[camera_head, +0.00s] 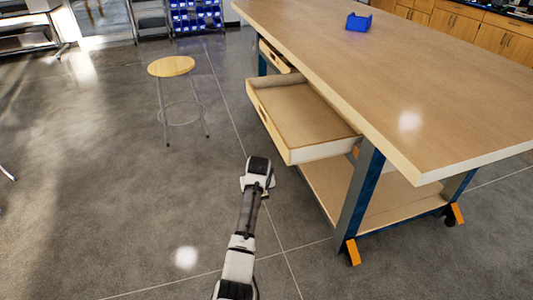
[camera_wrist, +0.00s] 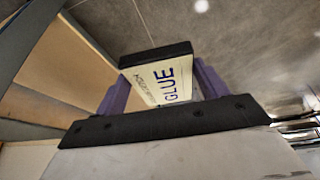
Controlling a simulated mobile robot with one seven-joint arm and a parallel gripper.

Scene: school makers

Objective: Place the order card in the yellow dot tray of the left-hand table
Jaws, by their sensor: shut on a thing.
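In the wrist view my gripper (camera_wrist: 162,82) has its two purple fingers shut on a flat cream piece with a dark edge, the order card as far as I can tell (camera_wrist: 178,84). Its face reads "GLUE" in dark blue, with smaller print beside it. In the head view my gripper is mostly hidden beneath my wrist, over the floor left of the open drawer. No tray with a yellow dot can be made out. I cannot tell whether the table in view is the left-hand one.
A wooden workbench (camera_head: 390,70) fills the right, with a blue bin (camera_head: 358,22) on top. Its empty-looking drawer (camera_head: 290,151) stands pulled out, above a lower shelf (camera_head: 325,195). A round stool (camera_head: 171,66) stands upper left.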

